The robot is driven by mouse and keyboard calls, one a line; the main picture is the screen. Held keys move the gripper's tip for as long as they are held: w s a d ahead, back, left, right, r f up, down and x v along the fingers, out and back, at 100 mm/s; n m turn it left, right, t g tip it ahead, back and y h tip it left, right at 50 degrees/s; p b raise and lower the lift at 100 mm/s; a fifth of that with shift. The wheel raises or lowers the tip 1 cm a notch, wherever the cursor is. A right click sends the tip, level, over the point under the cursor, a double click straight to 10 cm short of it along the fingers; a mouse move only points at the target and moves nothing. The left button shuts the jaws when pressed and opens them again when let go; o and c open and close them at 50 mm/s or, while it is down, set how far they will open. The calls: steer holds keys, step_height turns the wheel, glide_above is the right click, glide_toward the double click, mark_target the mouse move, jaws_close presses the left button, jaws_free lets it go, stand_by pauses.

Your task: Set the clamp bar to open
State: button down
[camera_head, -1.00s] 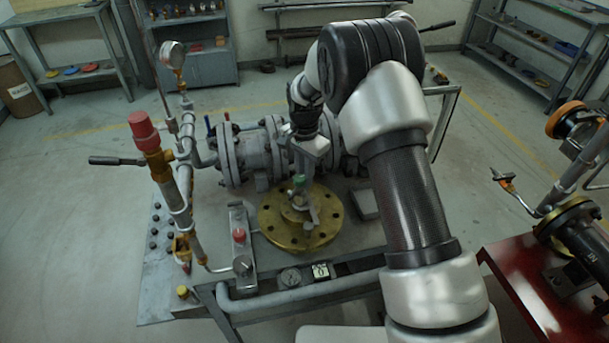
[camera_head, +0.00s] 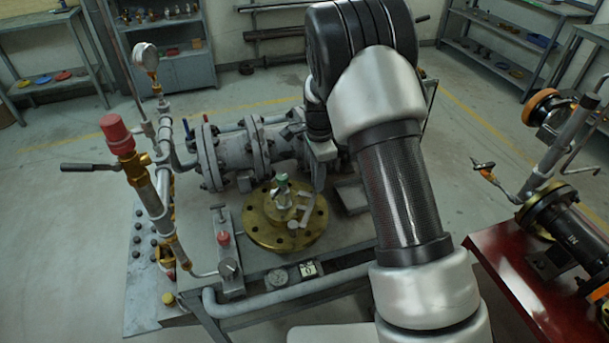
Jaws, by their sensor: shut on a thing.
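The clamp (camera_head: 281,200) stands on the brass flange disc (camera_head: 262,238), with a green part (camera_head: 282,179) at its top. Its pale grey clamp bar (camera_head: 305,208) slants up and to the right from the front of the clamp. My gripper (camera_head: 318,184) is low over the right side of the disc, to the right of the green part. It is shut on the upper end of the clamp bar. The fingertips are small here, and the exact contact is partly hidden by my gripper's body.
Grey flanged pipework (camera_head: 235,150) lies behind the disc. A red-capped upright pipe (camera_head: 117,135) and a small panel with a red knob (camera_head: 223,239) stand to the left. A dark block (camera_head: 352,197) sits right of the disc. A red table (camera_head: 520,275) with pipework is at far right.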

steer(key=shift+s+d+m, duration=0.4)
steer(key=shift+d+m, duration=0.2)
steer(key=shift+d, duration=0.05)
steer(key=shift+s+d+m, duration=0.4)
steer(key=shift+d+m, duration=0.2)
steer(key=shift+s+d+m, duration=0.75)
steer(key=shift+s+m, duration=0.05)
steer(key=shift+m, duration=0.1)
steer(key=c, duration=1.7)
jaws_free()
steer(key=shift+r, duration=0.1)
step_height(320, 180, up, 17)
steer(key=shift+r+p, duration=0.15)
steer(key=shift+p, duration=0.45)
